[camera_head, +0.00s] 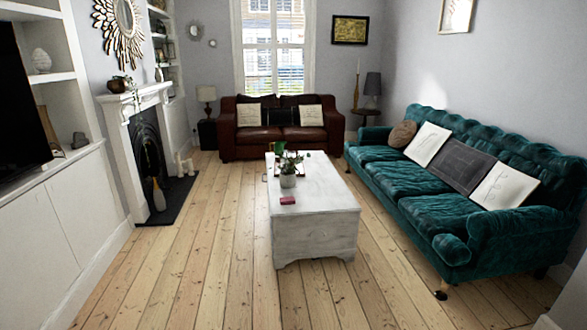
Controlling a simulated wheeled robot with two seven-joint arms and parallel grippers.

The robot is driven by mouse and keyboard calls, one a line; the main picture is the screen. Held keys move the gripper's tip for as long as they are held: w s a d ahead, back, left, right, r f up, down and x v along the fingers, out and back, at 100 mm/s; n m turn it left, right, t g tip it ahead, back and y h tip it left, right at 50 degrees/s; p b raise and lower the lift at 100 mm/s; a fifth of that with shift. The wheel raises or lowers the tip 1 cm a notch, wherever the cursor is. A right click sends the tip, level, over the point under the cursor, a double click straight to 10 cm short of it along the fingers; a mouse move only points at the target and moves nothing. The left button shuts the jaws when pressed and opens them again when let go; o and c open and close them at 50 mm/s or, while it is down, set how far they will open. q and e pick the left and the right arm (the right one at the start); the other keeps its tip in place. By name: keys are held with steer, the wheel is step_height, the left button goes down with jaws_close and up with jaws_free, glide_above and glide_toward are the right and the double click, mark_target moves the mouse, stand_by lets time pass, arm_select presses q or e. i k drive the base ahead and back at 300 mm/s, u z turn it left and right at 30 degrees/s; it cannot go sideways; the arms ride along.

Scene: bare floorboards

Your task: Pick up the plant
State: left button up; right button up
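A green leafy plant (288,162) in a pale pot (288,181) stands upright on the white coffee table (320,213), toward the table's left side. A small red object (287,200) lies on the tabletop in front of the pot. A tray or similar flat item shows partly behind the plant, and the leaves hide some of it. Neither of my grippers is in view.
A teal sofa (388,177) stands right of the table, and a dark red sofa (256,145) stands behind it by the window. A fireplace (148,155) is on the left. Bare floorboards (200,260) are clear in front and left of the table.

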mark_target(287, 177)
steer(key=z, duration=0.3)
steer(key=i, duration=2.4)
steer(key=z, duration=0.2)
steer(key=i, duration=1.45)
steer(key=u, duration=0.05)
